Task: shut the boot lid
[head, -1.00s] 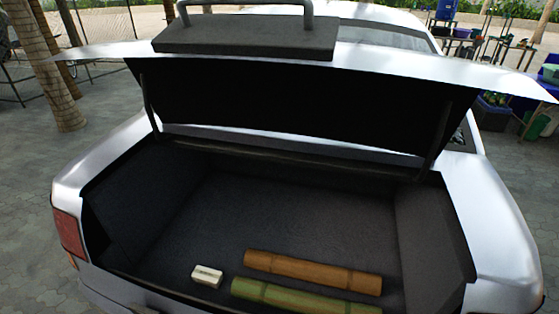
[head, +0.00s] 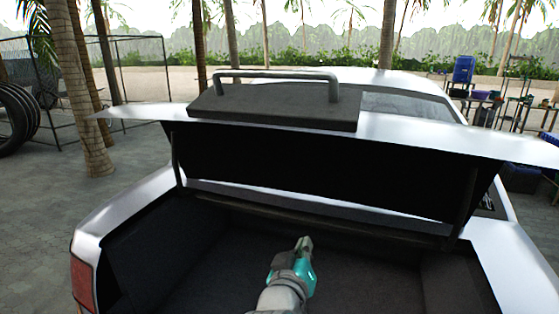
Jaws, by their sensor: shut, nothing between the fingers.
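The boot lid (head: 320,165) of the silver car stands raised, its dark underside facing me. A dark block with a grey bar handle (head: 277,76) sits at the lid's top edge. My gripper (head: 304,243) is in the lower middle of the head view, in front of the open boot (head: 190,240) and below the lid. Its fingers are shut and empty, pointing up and forward. It appears apart from the lid and handle. The front part of the boot floor is out of view.
Thin struts (head: 178,160) hold the lid at both sides. A palm trunk (head: 80,100) and stacked tyres (head: 15,110) stand at the left. Shelves with pots and bins (head: 485,100) stand at the right. Paved ground (head: 60,205) lies clear beside the car's left.

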